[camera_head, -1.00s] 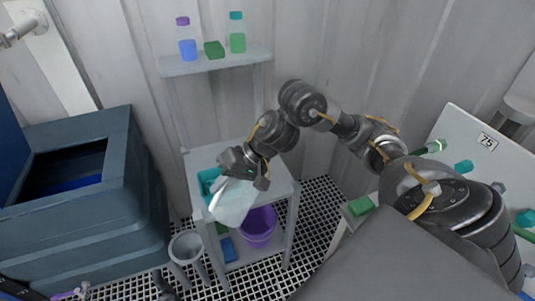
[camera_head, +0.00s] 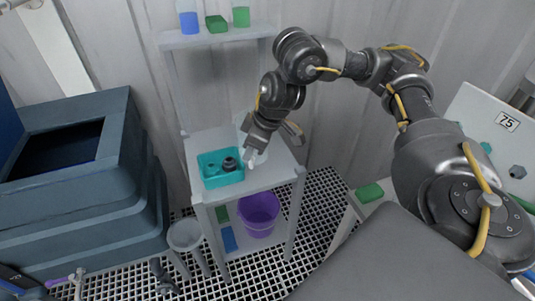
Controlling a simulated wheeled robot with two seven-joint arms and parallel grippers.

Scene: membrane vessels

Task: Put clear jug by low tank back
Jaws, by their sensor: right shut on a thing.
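My right gripper (camera_head: 262,146) is over the middle level of the grey shelf stand (camera_head: 275,177), right of the teal tray. It is shut on the clear jug (camera_head: 250,158); only a small pale part of the jug shows, and the gripper hides most of the rest. I cannot tell whether the jug touches the shelf. The dark blue-grey tank (camera_head: 80,205) with an open top stands at the left. My left gripper is not in view.
The teal tray (camera_head: 222,181) holds dark round parts. Bottles and a green block (camera_head: 216,24) stand on the top shelf.

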